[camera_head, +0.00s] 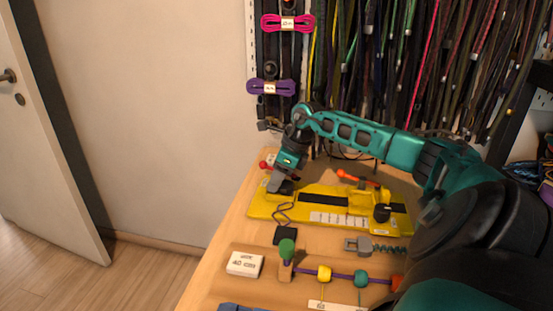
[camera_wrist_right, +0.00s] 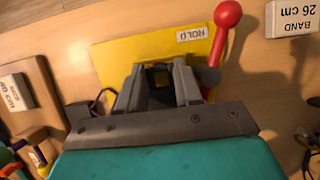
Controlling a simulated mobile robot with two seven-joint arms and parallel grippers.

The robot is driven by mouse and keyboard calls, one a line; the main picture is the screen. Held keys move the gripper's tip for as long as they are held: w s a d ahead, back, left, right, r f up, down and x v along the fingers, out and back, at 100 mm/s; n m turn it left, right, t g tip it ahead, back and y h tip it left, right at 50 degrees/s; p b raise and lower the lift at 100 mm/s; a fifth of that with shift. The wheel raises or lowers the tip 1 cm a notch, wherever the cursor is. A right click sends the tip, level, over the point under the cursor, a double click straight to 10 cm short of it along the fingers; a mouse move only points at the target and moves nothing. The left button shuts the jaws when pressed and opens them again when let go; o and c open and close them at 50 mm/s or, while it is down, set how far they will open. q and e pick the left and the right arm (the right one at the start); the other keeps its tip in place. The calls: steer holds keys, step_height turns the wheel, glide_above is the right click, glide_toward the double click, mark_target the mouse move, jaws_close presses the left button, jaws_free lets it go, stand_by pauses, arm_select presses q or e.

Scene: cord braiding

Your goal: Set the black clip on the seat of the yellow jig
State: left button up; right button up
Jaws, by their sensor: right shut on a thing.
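The yellow jig (camera_head: 330,195) lies along the back of the bench, with a black strip along its middle. My right gripper (camera_head: 279,188) points down at the jig's left end. In the right wrist view its fingers (camera_wrist_right: 158,92) are shut on a small dark piece, the black clip (camera_wrist_right: 158,76), mostly hidden between them. The seat itself is hidden by the fingers and clip. My left gripper is not in view.
A red-knobbed lever (camera_wrist_right: 228,15) stands close beside the right fingers. A dark cord (camera_head: 283,212) hangs over the jig's front edge near a black square (camera_head: 285,235). A white box (camera_head: 244,264) and a board with coloured knobs (camera_head: 340,275) lie in front.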

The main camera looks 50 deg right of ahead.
steer(key=shift+f, duration=0.1)
steer(key=o, duration=0.9)
steer(key=shift+o, duration=0.8)
steer(key=shift+s+d+r, duration=0.15)
steer(key=shift+d+r, duration=0.05)
steer(key=shift+r, duration=0.3)
steer(key=p+v, duration=0.1)
steer(key=v, duration=1)
steer(key=shift+s+r, duration=0.2)
steer(key=shift+r, duration=0.2)
steer(key=shift+a, duration=0.1)
